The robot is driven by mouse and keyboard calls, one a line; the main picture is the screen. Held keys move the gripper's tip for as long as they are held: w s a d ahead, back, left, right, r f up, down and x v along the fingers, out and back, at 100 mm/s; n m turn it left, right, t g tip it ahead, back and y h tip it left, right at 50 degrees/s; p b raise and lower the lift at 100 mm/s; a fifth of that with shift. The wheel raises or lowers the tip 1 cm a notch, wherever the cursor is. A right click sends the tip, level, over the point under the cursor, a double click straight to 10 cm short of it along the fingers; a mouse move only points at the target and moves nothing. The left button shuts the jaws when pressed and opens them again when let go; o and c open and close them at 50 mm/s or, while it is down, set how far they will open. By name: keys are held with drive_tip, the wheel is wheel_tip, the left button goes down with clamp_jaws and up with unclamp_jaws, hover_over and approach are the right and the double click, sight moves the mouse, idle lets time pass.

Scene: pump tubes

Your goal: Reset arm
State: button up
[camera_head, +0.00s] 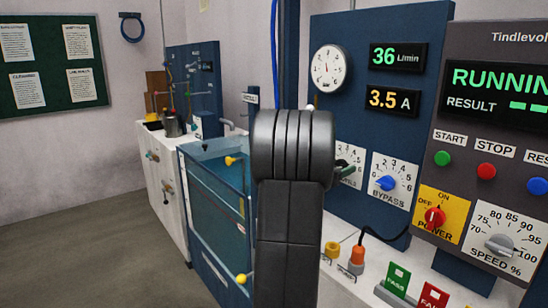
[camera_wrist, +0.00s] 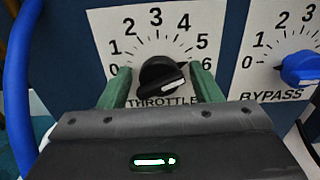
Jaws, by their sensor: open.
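The black throttle knob (camera_wrist: 160,76) is on a white dial plate (camera_wrist: 155,30) numbered 0 to 6 in the wrist view. Its white mark points to the right, near the 6 side. My gripper (camera_wrist: 162,84) has two green fingers, one on each side of the knob, spread apart. I cannot tell whether either finger touches the knob. In the head view my gripper (camera_head: 347,170) is mostly hidden behind my dark arm link, with a green finger showing at the throttle dial.
Right of it is the blue bypass knob (camera_head: 386,184). The control box (camera_head: 480,130) reads RUNNING, with buttons, a red power switch (camera_head: 435,216) and a speed dial (camera_head: 499,245). Displays read 36 L/min (camera_head: 398,57) and 3.5 A (camera_head: 392,99). A water tank (camera_head: 215,200) stands left.

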drive_tip(key=shift+r+n+p, duration=0.2)
drive_tip(key=shift+n+p, duration=2.6)
drive_tip(key=shift+p, duration=1.9)
drive_tip(key=n+p, duration=0.2)
drive_tip(key=p, duration=0.1)
drive_tip(key=shift+f+n+p, duration=0.15)
drive_tip(key=shift+n+p, duration=0.15)
drive_tip(key=shift+p, duration=0.2)
drive_tip(key=shift+f, duration=0.1)
